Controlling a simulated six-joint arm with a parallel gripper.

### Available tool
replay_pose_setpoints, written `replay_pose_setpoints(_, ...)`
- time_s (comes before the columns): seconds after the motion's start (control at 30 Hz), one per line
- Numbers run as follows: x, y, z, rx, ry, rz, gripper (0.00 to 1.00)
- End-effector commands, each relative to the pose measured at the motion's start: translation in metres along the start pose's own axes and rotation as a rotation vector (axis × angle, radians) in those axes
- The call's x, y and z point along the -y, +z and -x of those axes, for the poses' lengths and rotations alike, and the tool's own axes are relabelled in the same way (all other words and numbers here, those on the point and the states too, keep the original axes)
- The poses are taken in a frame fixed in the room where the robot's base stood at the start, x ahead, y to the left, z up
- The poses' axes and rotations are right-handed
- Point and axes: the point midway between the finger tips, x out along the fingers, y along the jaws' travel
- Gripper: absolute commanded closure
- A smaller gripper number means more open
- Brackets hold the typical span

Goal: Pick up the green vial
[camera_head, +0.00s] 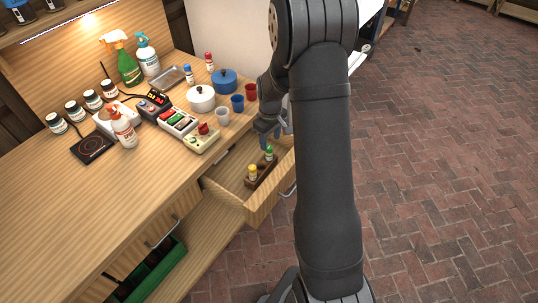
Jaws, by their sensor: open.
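The green vial (269,153) stands in a small brown wooden rack (263,175) inside the open drawer (222,190). A yellow-capped vial (252,172) stands in the same rack, nearer the front left. My gripper (271,137) is over the far part of the drawer, just above and behind the green vial in the picture. Its jaws are open and look empty. Whether a finger touches the vial cannot be told at this size. My arm covers the right part of the drawer.
On the counter (60,210) near the drawer stand a control box with a red knob (203,137), white (222,116), blue (237,103) and red cups (251,92), and white (201,99) and blue pots (224,80). Spray bottles (128,66) stand farther back. The counter's front left is clear.

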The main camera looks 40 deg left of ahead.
Motion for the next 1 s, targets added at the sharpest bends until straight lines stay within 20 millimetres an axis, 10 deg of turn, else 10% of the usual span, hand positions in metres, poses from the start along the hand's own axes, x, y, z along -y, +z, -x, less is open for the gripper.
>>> replay_pose_setpoints(0.83,0.006,0.000,-0.063,0.000,0.000,0.000,0.49)
replay_pose_setpoints(1.0,0.006,0.000,-0.063,0.000,0.000,0.000,0.81)
